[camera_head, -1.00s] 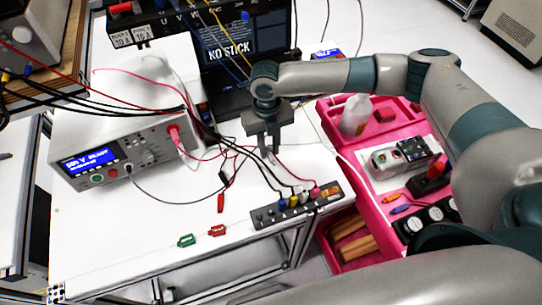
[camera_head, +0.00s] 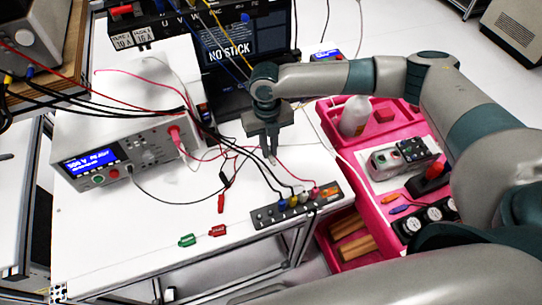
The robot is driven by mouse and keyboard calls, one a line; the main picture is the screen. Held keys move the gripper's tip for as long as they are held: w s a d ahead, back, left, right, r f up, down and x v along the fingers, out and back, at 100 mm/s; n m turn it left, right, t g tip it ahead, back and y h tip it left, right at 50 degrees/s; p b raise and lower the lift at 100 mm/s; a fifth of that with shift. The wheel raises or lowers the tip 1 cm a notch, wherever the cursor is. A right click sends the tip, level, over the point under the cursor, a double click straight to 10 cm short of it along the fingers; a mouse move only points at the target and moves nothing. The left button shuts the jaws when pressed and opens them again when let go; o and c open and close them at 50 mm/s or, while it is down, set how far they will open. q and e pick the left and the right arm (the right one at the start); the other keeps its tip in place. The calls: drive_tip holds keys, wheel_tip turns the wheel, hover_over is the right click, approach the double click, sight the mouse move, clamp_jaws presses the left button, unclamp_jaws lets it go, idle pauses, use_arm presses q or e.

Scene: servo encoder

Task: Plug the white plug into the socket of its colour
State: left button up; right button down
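The socket strip (camera_head: 265,217) lies at the right front edge of the white table, with coloured plugs or sockets in a row. A small whitish piece (camera_head: 303,196) sits among them, between a yellow one (camera_head: 292,201) and a pink-red one (camera_head: 315,192); I cannot tell whether it is the white plug or a socket. My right gripper (camera_head: 271,157) points down over the table, behind and left of the strip, apart from it. Its narrow fingertips sit close together; whether they hold something is too small to tell. My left gripper is out of view.
A white tester (camera_head: 120,140) with a lit display stands at the left, its cables crossing the table. A pink tray (camera_head: 350,160) with tools stands right of the table.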

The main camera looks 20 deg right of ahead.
drive_tip(key=shift+r, duration=0.1)
idle(0.4)
drive_tip(key=shift+r+p, duration=2.35)
drive_tip(key=shift+r, duration=0.1)
drive_tip(key=shift+r, duration=0.1)
